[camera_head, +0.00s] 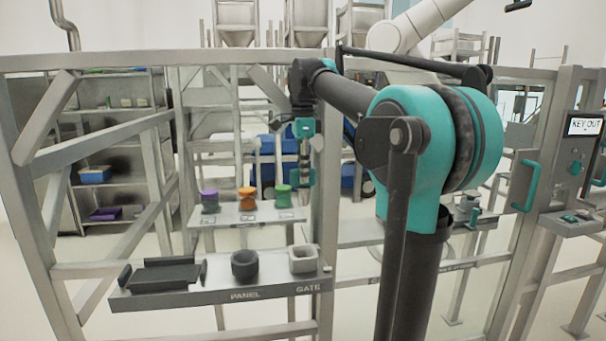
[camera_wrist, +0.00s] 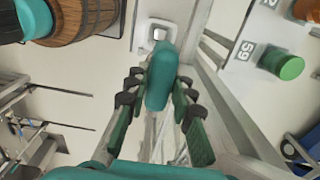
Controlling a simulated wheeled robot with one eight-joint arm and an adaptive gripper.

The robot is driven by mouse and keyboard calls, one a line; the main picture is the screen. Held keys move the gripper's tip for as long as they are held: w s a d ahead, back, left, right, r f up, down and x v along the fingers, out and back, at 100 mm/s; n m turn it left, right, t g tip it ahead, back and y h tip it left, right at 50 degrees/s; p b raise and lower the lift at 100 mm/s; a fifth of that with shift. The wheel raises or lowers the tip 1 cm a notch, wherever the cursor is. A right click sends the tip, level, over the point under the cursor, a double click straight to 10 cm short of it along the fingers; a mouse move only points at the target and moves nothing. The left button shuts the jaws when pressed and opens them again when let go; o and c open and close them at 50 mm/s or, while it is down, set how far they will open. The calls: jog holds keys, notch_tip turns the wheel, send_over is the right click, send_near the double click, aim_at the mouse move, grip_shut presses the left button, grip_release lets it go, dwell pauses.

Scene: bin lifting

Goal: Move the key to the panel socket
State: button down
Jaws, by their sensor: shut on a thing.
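My gripper (camera_head: 303,172) hangs above the right part of the near shelf. In the wrist view my gripper (camera_wrist: 158,92) is shut around a rounded teal key (camera_wrist: 161,75), its fingers on both sides. The key's far end is hidden. The panel socket (camera_head: 244,265) is a dark round cup above the word PANEL on the shelf, to the left of and below my gripper. A light square gate socket (camera_head: 303,260) stands to its right above the word GATE, and appears beyond the key in the wrist view (camera_wrist: 157,32).
A dark tray (camera_head: 165,275) lies at the shelf's left end. Behind stand purple (camera_head: 210,201), orange (camera_head: 247,200) and green (camera_head: 283,197) spools on a second shelf. A metal post (camera_head: 325,200) rises beside my gripper. A KEY OUT display (camera_head: 585,126) is at far right.

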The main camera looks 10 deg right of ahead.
jog(key=shift+r, duration=2.85)
